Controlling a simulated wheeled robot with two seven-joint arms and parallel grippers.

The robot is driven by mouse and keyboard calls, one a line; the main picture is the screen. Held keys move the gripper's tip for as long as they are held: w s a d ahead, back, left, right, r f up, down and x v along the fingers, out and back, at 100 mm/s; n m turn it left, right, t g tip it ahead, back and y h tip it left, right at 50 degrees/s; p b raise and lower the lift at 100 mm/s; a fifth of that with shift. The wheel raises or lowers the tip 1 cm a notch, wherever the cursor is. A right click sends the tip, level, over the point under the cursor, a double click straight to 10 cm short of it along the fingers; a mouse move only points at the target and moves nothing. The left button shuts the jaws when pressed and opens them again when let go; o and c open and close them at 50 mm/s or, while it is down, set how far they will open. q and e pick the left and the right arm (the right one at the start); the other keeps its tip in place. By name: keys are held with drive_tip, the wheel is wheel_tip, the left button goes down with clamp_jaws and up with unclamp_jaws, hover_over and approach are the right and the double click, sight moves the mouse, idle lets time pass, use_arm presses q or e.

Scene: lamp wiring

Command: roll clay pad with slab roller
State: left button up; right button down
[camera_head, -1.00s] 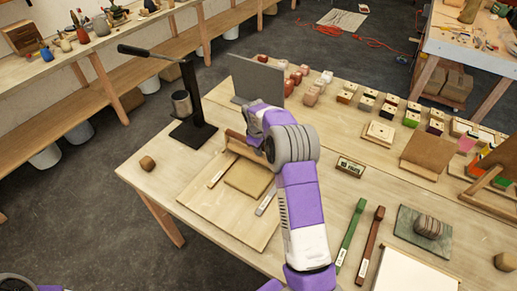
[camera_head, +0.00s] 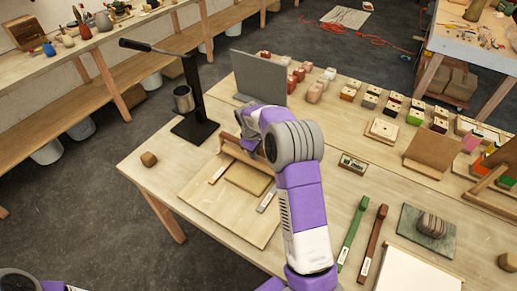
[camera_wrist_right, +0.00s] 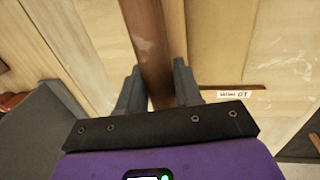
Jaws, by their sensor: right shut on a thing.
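The slab roller (camera_head: 231,150), a brown wooden bar, lies across the far part of a pale wooden board (camera_head: 232,222). The flat tan clay pad (camera_head: 248,179) lies on the board just in front of it, between two light strips, a left one (camera_head: 221,170) and a right one (camera_head: 267,200). My right gripper (camera_wrist_right: 157,92) is shut on the roller (camera_wrist_right: 152,45), with one finger on each side of the bar in the right wrist view. In the head view my wrist hides the fingers and the roller's right end. My left gripper is out of view.
A black lever stand (camera_head: 192,105) stands behind the board at left, and a grey upright panel (camera_head: 258,78) behind my wrist. Green (camera_head: 352,232) and brown (camera_head: 373,245) tools lie right of my arm. Several small blocks fill the back right.

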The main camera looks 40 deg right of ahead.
drive_tip(key=shift+s+a+b, duration=0.2)
drive_tip(key=shift+s+a, duration=0.1)
drive_tip(key=shift+a, duration=0.35)
drive_tip(key=shift+s+a+b, duration=0.15)
drive_tip(key=shift+s+a, duration=0.15)
drive_tip(key=shift+a, duration=0.35)
drive_tip(key=shift+s+a+f+b, duration=0.1)
drive_tip(key=shift+s+a+b, duration=0.3)
drive_tip(key=shift+a, duration=0.65)
drive_tip(key=shift+s+a+f+b, duration=0.15)
drive_tip(key=shift+s+a, duration=0.45)
drive_tip(key=shift+a, duration=0.45)
drive_tip(key=shift+s+a+f+b, duration=0.1)
drive_tip(key=shift+s+a+b, duration=0.3)
drive_tip(key=shift+a, duration=0.65)
drive_tip(key=shift+s, duration=0.1)
drive_tip(key=shift+d, duration=0.15)
